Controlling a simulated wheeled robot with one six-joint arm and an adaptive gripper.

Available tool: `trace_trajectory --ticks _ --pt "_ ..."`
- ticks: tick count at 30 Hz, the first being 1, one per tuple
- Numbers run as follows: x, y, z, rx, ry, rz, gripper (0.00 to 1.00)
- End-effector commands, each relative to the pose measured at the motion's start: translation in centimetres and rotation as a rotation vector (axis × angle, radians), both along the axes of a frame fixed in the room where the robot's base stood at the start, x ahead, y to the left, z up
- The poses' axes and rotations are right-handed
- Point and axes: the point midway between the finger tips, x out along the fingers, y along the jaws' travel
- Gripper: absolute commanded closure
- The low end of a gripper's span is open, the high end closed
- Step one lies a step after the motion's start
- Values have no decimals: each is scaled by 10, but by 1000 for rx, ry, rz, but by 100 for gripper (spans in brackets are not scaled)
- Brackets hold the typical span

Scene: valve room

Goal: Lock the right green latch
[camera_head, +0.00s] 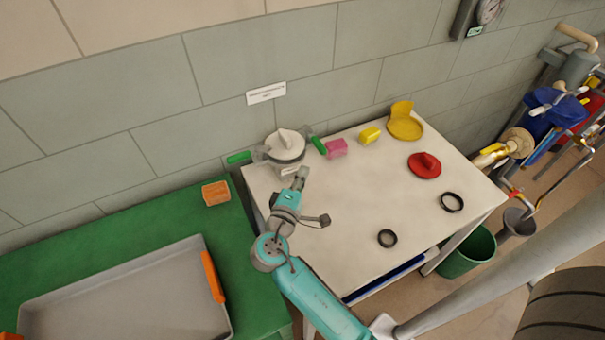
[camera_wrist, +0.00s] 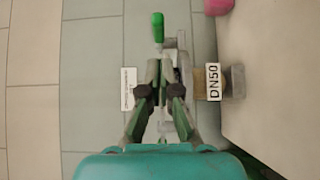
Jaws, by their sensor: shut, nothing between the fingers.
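The right green latch (camera_head: 319,145) sticks out from the right side of a white-and-grey valve unit (camera_head: 285,147) at the table's back left corner. A left green latch (camera_head: 239,157) sticks out on the opposite side. My gripper (camera_head: 302,173) is shut and empty, close in front of the valve unit. In the wrist view the fingers (camera_wrist: 159,66) show just below an upright green handle (camera_wrist: 158,27), apparently the right latch. I cannot tell whether they touch it. The gripper covers much of the valve unit there. A DN50 label (camera_wrist: 213,81) shows to the right.
The white table (camera_head: 330,205) holds a pink block (camera_head: 336,149), a yellow block (camera_head: 370,135), a yellow part (camera_head: 405,125), a red part (camera_head: 424,166) and two black rings. The wall stands close behind. A green bench (camera_head: 120,230) with a grey tray is at left.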

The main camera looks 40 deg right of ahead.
Motion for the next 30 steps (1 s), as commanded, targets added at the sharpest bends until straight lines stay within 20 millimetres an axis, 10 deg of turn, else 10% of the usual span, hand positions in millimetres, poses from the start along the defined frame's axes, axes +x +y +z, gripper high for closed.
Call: trace_trajectory --ticks 12,30 --pt "31 -56 1 0 -1 -2 100" --pt "36 -65 0 0 0 4 100"
